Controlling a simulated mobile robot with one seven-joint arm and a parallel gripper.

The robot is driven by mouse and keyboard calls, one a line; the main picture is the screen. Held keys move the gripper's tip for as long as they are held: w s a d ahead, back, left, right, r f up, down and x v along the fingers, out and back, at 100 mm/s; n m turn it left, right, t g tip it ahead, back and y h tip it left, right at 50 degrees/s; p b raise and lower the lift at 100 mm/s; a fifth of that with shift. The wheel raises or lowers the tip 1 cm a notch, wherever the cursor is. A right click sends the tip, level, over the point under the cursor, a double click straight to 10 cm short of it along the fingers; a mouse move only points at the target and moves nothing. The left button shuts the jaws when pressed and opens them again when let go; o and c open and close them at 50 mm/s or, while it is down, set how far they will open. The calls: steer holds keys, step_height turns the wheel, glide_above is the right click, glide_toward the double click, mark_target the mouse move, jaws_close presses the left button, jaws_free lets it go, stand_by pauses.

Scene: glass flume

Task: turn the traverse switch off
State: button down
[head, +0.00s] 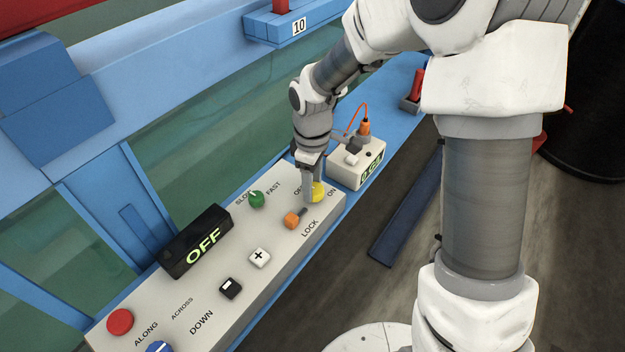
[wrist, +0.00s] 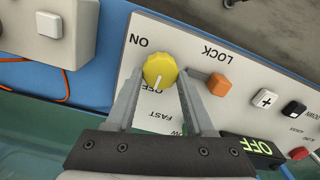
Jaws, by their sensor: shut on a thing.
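The yellow knob (head: 319,190) sits on the grey control panel (head: 185,300) between the words OFF and ON. In the wrist view the yellow knob (wrist: 159,66) lies between my fingertips, and a white mark on it points down toward the OFF lettering, away from ON. My gripper (head: 309,194) reaches down onto the knob from above and is shut on it; my gripper's fingers also show in the wrist view (wrist: 160,78). The black display (head: 196,241) on the panel reads OFF in lit letters.
An orange lever (head: 292,220) by LOCK stands close to the knob. A green knob (head: 257,199), white plus button (head: 260,257), black button (head: 231,288) and red button (head: 120,321) are on the panel. A white box (head: 356,164) with an orange cable stands just behind.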

steer(key=shift+r, duration=0.1)
stand_by(0.3)
steer(key=shift+c, duration=1.4)
jaws_free()
step_height(320, 180, up, 17)
steer(key=p, duration=0.1)
steer(key=shift+r, duration=0.15)
